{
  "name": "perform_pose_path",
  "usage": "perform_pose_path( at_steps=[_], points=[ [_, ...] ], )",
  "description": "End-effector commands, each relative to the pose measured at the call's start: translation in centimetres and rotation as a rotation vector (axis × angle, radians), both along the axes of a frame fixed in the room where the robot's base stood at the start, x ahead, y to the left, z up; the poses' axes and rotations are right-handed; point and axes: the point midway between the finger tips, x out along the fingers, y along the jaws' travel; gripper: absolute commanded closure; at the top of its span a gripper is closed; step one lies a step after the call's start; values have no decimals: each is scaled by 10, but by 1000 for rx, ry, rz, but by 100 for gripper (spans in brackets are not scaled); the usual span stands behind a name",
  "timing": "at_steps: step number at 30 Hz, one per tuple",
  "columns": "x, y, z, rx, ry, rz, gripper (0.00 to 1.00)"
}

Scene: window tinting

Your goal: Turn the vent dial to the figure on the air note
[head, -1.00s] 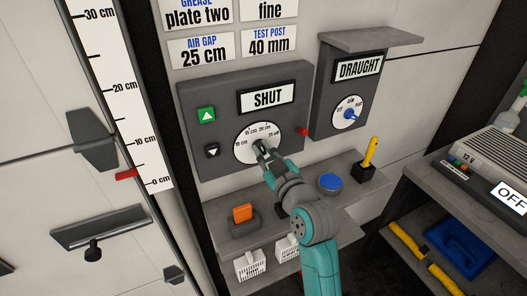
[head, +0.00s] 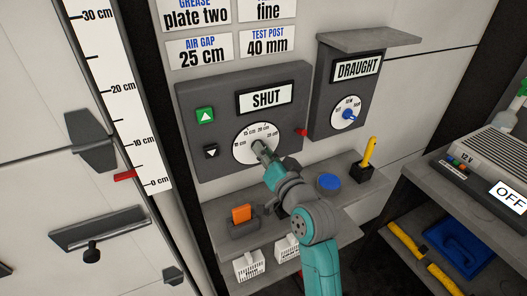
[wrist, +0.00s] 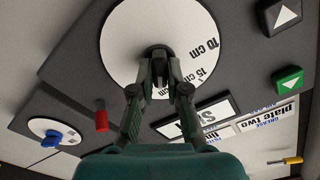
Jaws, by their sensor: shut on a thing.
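The vent dial (head: 246,157) is a white disc marked 10, 15, 20 and 25 cm, on a dark grey panel under a sign reading SHUT (head: 266,98). The dial also shows in the wrist view (wrist: 125,45), seen turned over. The air note (head: 201,53) reads AIR GAP 25 cm, above the panel. My gripper (head: 259,147) is at the dial's middle. In the wrist view my gripper (wrist: 160,72) has its fingers closed on the dark centre knob (wrist: 158,50). The fingers partly hide the knob, and I cannot tell which figure it points at.
Green (head: 205,115) and black (head: 211,152) arrow buttons sit left of the dial, a red peg (head: 301,132) right. The DRAUGHT box (head: 337,97) with its blue knob juts out at right. A shelf below holds an orange block (head: 241,213) and blue disc (head: 329,181).

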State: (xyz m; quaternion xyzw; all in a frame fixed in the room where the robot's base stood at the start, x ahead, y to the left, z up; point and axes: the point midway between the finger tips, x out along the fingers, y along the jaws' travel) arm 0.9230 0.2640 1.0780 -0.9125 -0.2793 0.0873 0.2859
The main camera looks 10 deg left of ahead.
Motion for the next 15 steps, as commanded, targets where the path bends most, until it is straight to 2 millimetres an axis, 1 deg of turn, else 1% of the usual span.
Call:
perform_pose_path(
  at_steps=[6, 15],
  points=[
    [0, -1, -2, 163, 115, -1, 100],
    [1, -1, -3, 353, 244, -1, 100]
  ],
)
